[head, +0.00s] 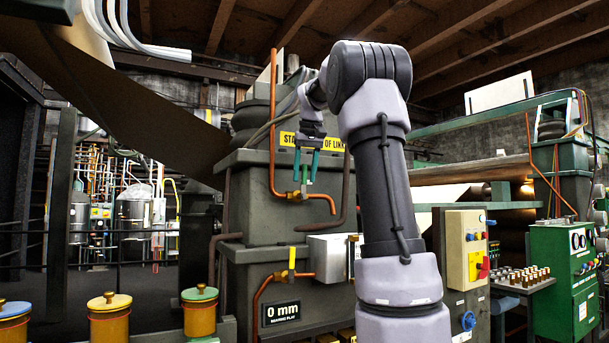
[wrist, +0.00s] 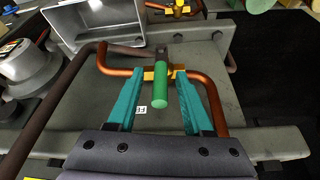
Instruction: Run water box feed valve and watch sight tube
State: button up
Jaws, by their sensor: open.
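A valve with a green handle (head: 305,179) sits in a copper pipe on the dark green machine frame. The wrist view shows the green handle (wrist: 160,88) pointing toward the camera, with a brass body behind it. My gripper (head: 305,165) has teal fingers and is open at this valve. In the wrist view my gripper (wrist: 161,72) has one finger on each side of the handle, with visible gaps. A second valve with a yellow handle (head: 292,258) sits on a lower copper pipe. A grey metal box (head: 329,257) is beside it. I cannot identify a sight tube.
A "0 mm" sign (head: 281,312) is on the frame below. A control box with buttons (head: 464,250) stands at right, with a small table of samples (head: 522,278) beyond it. Lidded yellow canisters (head: 108,317) line the front left. A dark pipe (wrist: 50,90) runs close by my gripper.

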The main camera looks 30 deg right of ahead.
jog(key=shift+f, duration=0.1)
grip_shut()
dwell(1.4)
